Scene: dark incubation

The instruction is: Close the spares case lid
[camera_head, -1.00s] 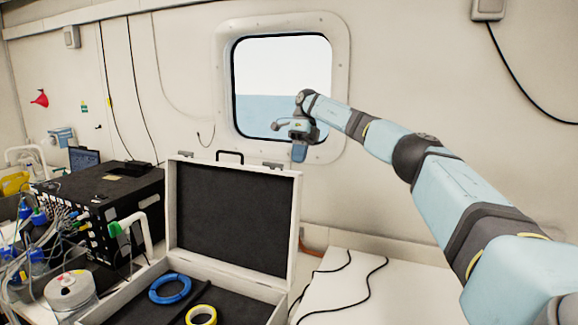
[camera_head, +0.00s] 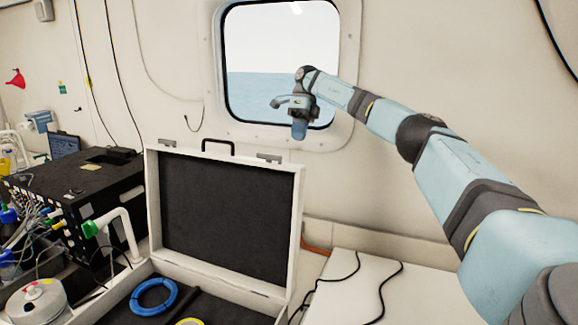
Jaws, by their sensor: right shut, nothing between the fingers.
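The spares case (camera_head: 98,308) stands open on the bench at the lower middle of the head view. Its lid (camera_head: 226,215) is upright, with a dark lining, a pale rim, and a dark handle and latches on its top edge. A blue coil (camera_head: 153,297) and part of a yellow ring (camera_head: 189,322) lie in the case. My right gripper (camera_head: 299,131) is shut and empty. It shows above the lid's upper right corner, in front of the window, apart from the lid. My left gripper is not in view.
A black equipment box (camera_head: 75,200) with many cables stands left of the case, beside a white pipe (camera_head: 128,238). A white round container (camera_head: 37,302) is at the lower left. A pale surface with black cables (camera_head: 382,295) lies right of the case.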

